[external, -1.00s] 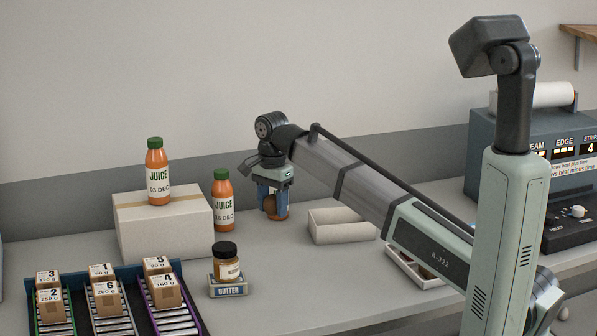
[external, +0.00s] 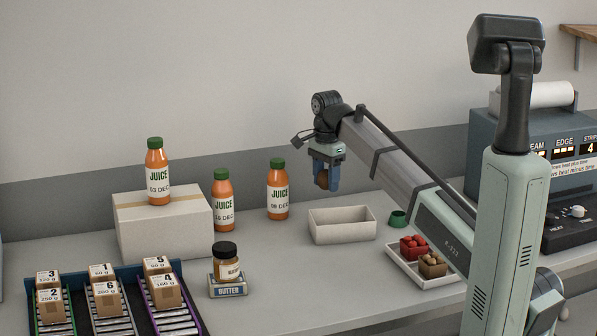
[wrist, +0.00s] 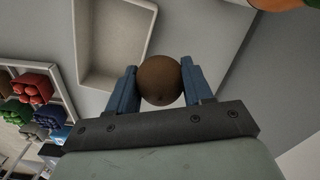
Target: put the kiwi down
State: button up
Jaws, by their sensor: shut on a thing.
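The kiwi (wrist: 160,80) is brown and round, held between the two blue fingers of my gripper (wrist: 160,88) in the wrist view. In the external view my gripper (external: 326,180) points down, shut on the kiwi (external: 323,180), up in the air above the table. An empty light grey open bin (external: 342,234) stands on the table below and slightly right of it. The bin also shows in the wrist view (wrist: 84,45), beyond the fingers and to the left.
Juice bottles stand left of my gripper, the nearest juice bottle (external: 277,192) on the table and another on a cardboard box (external: 165,235). A white tray (external: 397,262) with red and brown produce in small punnets stands right of the bin.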

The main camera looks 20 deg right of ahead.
jog(key=w+d+m, duration=0.2)
jog(key=d+m, duration=0.2)
jog(key=d, duration=2.1)
jog(key=shift+w+d+f, duration=0.1)
jog(key=shift+w+f, duration=0.05)
jog(key=shift+f, duration=2.3)
jog(key=shift+w+d+f, duration=0.1)
jog(key=shift+w+f, duration=0.05)
jog(key=shift+f, duration=2.25)
jog(key=shift+f, duration=0.15)
jog(key=o, duration=1)
jog(key=shift+o, duration=0.2)
notch_tip(320, 180, up, 12)
